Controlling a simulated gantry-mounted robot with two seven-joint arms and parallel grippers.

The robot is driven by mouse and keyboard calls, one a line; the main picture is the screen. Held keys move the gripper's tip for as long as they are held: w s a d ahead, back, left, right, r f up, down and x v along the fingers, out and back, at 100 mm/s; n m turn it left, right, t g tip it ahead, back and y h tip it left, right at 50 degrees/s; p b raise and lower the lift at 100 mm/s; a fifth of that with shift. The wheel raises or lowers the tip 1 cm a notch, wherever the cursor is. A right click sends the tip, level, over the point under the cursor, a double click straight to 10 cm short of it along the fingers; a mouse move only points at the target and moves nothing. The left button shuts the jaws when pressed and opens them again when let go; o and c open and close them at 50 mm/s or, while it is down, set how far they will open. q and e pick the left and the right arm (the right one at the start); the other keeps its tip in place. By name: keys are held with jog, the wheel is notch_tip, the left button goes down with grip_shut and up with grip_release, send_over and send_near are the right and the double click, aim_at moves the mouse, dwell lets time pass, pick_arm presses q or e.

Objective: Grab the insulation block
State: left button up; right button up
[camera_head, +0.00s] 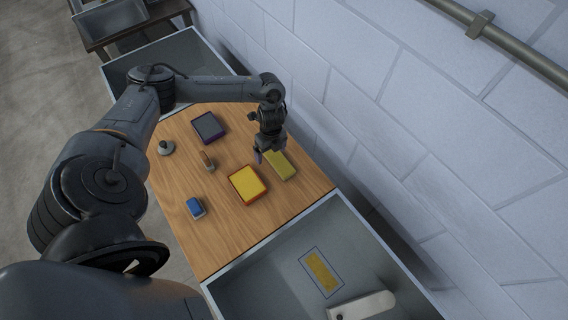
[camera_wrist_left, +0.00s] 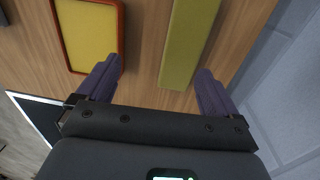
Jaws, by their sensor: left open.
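The insulation block, which I take to be the long yellow-green block (camera_head: 281,166), lies on the wooden table near the wall side. It also shows in the left wrist view (camera_wrist_left: 188,42), right of centre. My left gripper (camera_head: 268,154) is above the table at the block's upper-left end. The block's near end lies in the gap between the fingers, nearer the right one, with no visible contact. My right gripper is not in view.
A grey bin (camera_head: 262,293) adjoins the table's lower edge; the wall (camera_head: 400,130) is on the right.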

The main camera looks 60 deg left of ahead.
aim_at(277, 158)
pick_arm(q)
jog(key=w+f, duration=0.2)
jog(key=w, duration=0.1)
jog(key=shift+a+f+t, duration=0.3)
jog(key=shift+a+t, duration=0.1)
jog(key=shift+f, duration=3.1)
jog(key=c, duration=1.1)
